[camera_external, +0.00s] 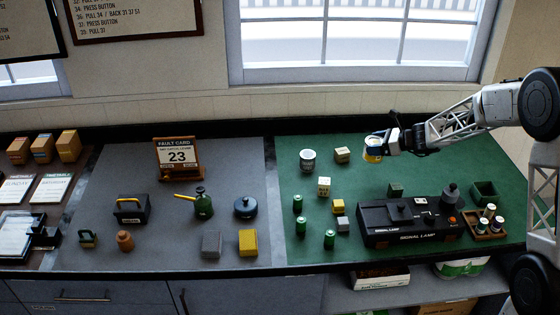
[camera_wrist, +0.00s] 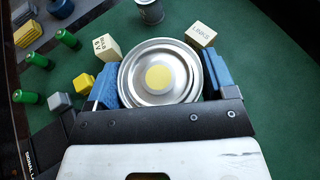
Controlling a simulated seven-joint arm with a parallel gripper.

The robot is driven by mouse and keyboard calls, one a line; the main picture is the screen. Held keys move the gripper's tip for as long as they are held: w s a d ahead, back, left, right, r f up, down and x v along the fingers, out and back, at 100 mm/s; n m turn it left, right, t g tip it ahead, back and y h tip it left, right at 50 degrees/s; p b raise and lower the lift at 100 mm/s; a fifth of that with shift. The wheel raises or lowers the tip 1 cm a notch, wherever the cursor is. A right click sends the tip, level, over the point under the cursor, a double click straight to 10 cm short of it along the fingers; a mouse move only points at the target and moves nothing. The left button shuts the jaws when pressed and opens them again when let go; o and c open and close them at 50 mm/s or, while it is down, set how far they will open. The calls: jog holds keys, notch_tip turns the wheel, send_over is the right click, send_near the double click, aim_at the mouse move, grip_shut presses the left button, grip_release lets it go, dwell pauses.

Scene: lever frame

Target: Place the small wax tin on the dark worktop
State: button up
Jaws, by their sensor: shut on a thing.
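My gripper (camera_external: 378,143) is shut on a small round tin (camera_external: 373,150) with a yellow, white and dark side, held above the back of the green mat. I cannot read its label. In the wrist view the tin (camera_wrist: 140,82) shows a silver ringed face with a yellow centre, between the blue finger pads of my gripper (camera_wrist: 162,80). The dark worktop (camera_external: 276,272) shows as a blackish strip along the front edge, around the grey and green mats.
A grey can (camera_external: 307,160) and a cream block (camera_external: 342,155) stand on the green mat (camera_external: 450,155) near the tin. Several green cylinders, small blocks and a signal lamp box (camera_external: 400,222) stand in front. The grey mat (camera_external: 130,180) holds a green oil can (camera_external: 203,203) and a card stand (camera_external: 178,158).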

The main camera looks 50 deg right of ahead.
aim_at(380, 140)
jog(key=shift+r, duration=0.1)
notch_tip(380, 140, up, 5)
jog(key=shift+r, duration=0.2)
jog(key=w+a+n+g+y, duration=0.15)
jog(key=w+a, duration=0.35)
jog(key=a, duration=0.7)
jog(key=w+a+n+g+y, duration=0.15)
jog(key=w+a, duration=0.45)
jog(key=a, duration=0.6)
jog(key=w+a+n+y, duration=0.2)
jog(key=w+a, duration=0.3)
jog(key=a, duration=0.7)
jog(key=a+n+g+y, duration=0.3)
jog(key=a+n+g, duration=0.1)
jog(key=a, duration=2.4)
notch_tip(380, 140, down, 10)
jog(key=shift+s, duration=0.2)
jog(key=shift+w+a+f, duration=0.1)
jog(key=shift+w, duration=0.05)
